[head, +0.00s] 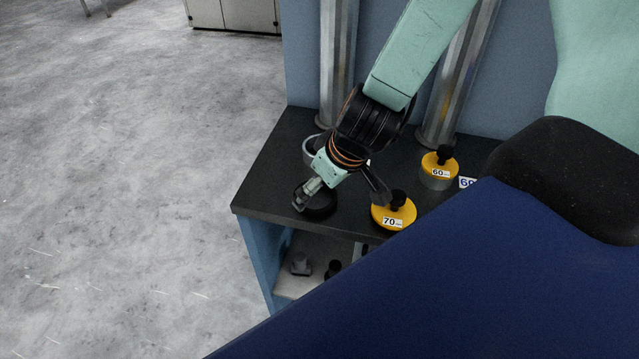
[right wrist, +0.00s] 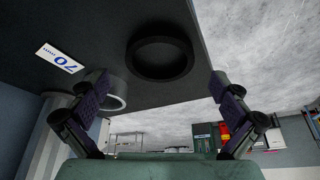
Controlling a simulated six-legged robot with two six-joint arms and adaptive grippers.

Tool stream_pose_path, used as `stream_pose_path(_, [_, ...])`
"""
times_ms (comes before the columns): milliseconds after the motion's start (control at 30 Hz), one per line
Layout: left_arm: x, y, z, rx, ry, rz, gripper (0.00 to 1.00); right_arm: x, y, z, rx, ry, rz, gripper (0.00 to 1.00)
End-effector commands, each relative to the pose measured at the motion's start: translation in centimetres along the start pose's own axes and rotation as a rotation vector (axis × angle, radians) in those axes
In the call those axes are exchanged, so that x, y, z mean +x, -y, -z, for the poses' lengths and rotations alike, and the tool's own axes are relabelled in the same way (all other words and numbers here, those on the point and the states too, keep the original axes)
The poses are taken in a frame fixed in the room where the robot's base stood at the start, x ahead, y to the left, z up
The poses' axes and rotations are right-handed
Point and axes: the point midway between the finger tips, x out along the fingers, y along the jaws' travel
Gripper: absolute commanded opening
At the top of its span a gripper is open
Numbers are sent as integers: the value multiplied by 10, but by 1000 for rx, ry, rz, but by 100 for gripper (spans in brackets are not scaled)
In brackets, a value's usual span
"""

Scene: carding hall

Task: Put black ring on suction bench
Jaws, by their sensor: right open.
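The black ring (head: 322,212) lies flat on the dark-topped bench (head: 262,190), near its front left edge. It also shows in the right wrist view (right wrist: 160,77), ahead of the fingertips and between their lines. My right gripper (head: 341,197) is open and empty, with its fingers spread just over the ring in the head view. One finger is over the ring's left side, the other near a yellow-topped piece. I cannot tell whether this bench is the suction bench. My left gripper is not in view.
Yellow-topped pieces with black knobs, marked 70 (head: 394,213) and 60 (head: 439,166), stand on the bench. A grey ring (head: 308,151) is behind my right gripper. Metal tubes (head: 338,60) rise at the back. A shelf below holds small parts. Open floor lies left.

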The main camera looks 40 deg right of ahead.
Motion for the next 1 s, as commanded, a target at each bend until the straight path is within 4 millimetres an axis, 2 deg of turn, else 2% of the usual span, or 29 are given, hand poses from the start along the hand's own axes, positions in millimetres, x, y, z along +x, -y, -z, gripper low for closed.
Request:
stream_pose_path(33, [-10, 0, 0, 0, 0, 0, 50, -10, 0, 2, 3, -1, 1, 100])
stream_pose_path(700, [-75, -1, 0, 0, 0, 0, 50, -79, 0, 2, 4, 0, 1, 100])
stream_pose_path(1000, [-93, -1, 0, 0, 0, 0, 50, -97, 0, 1, 2, 0, 0, 100])
